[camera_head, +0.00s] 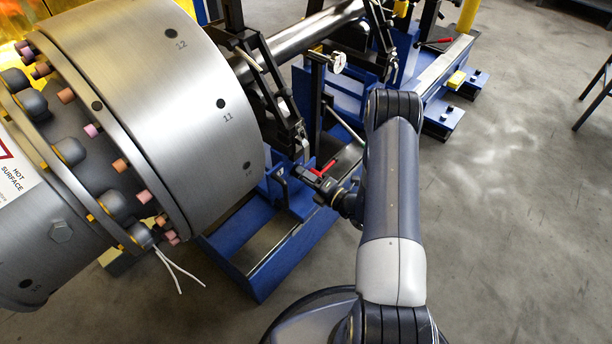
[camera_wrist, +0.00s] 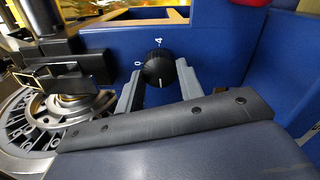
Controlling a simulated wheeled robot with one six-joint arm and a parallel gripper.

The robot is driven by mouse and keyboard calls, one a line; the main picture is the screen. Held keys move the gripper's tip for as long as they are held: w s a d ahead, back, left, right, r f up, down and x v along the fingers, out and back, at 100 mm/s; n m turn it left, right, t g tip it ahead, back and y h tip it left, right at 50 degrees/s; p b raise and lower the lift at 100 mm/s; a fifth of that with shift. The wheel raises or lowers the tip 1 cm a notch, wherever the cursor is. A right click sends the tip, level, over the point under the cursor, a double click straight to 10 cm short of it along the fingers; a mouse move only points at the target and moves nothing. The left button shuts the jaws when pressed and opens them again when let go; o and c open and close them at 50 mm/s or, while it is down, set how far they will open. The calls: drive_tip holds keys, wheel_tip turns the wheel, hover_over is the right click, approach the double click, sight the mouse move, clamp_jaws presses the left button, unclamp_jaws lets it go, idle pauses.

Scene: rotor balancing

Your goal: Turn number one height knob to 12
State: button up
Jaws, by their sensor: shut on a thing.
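The height knob (camera_wrist: 158,72) is a round black ribbed knob on a blue stand face in the wrist view. A white line on it points down in the picture. A white "0" is beside it on the left and a "4" above it. The two grey fingers of my gripper (camera_wrist: 157,80) stand on either side of the knob and are shut on it. In the head view my gripper (camera_head: 316,177) is at the blue support stand (camera_head: 285,205), by a red handle (camera_head: 328,166). The knob is hidden in that view.
The large metal rotor (camera_head: 195,75), with numbers 11 and 12 on its rim, fills the left. A black upright frame (camera_head: 275,100) and the shaft (camera_head: 310,35) stand behind my gripper. A round slotted disc (camera_wrist: 35,125) lies at lower left.

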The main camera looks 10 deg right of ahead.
drive_tip(key=shift+m, duration=0.5)
drive_tip(key=o, duration=1)
drive_tip(key=p+v, duration=0.2)
drive_tip(key=v, duration=0.9)
drive_tip(key=shift+w+a, duration=0.1)
drive_tip(key=b+x, duration=0.2)
drive_tip(key=x, duration=0.8)
drive_tip(key=shift+w+a, duration=0.2)
drive_tip(key=shift+w, duration=0.15)
drive_tip(key=shift+s, duration=0.1)
